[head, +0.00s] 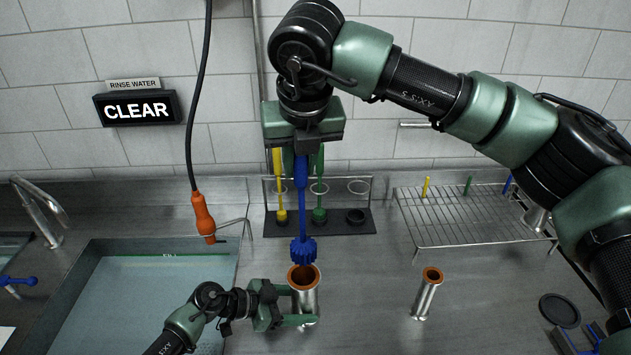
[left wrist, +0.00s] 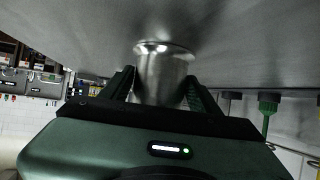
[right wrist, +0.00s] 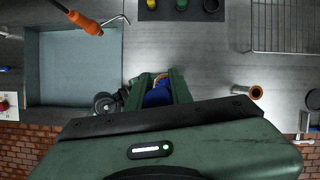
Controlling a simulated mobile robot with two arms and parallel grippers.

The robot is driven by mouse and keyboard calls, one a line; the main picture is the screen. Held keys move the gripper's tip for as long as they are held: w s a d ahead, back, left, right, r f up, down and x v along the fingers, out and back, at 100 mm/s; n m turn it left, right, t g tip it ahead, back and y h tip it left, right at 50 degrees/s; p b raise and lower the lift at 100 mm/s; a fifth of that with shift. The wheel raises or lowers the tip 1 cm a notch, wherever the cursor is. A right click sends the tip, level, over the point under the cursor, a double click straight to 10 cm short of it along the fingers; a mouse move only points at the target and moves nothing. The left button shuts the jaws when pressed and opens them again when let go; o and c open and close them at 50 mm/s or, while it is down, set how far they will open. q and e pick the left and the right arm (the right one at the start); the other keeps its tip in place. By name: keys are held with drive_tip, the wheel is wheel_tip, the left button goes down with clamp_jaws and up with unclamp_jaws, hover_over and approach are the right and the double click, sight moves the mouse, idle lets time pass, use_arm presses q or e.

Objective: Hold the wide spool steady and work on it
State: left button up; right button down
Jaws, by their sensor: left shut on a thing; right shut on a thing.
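The wide spool (head: 305,301) is a short metal cylinder with an orange-brown inside, standing upright at the middle of the steel counter. My left gripper (head: 298,306) is shut around its side. The spool also shows between the fingers in the left wrist view (left wrist: 160,72). My right gripper (head: 302,160) is shut on the handle of a blue brush (head: 302,215), which hangs bristles down. The bristle head (head: 303,250) is just above the spool's open top, at its rear edge; whether it touches is unclear. The brush shows from above in the right wrist view (right wrist: 158,96).
A narrow spool (head: 427,293) stands tilted in the view to the right. A rack (head: 345,222) with yellow and green brushes is behind. A wire rack (head: 470,230) is at the right and a water-filled sink (head: 150,300) at the left. An orange-handled sprayer (head: 203,217) hangs nearby.

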sight(300, 194)
drive_tip(key=shift+r, duration=0.15)
idle(0.3)
drive_tip(key=shift+f, duration=3.95)
drive_tip(key=shift+f, duration=0.1)
wheel_tip(300, 194, down, 13)
drive_tip(key=shift+r, duration=0.2)
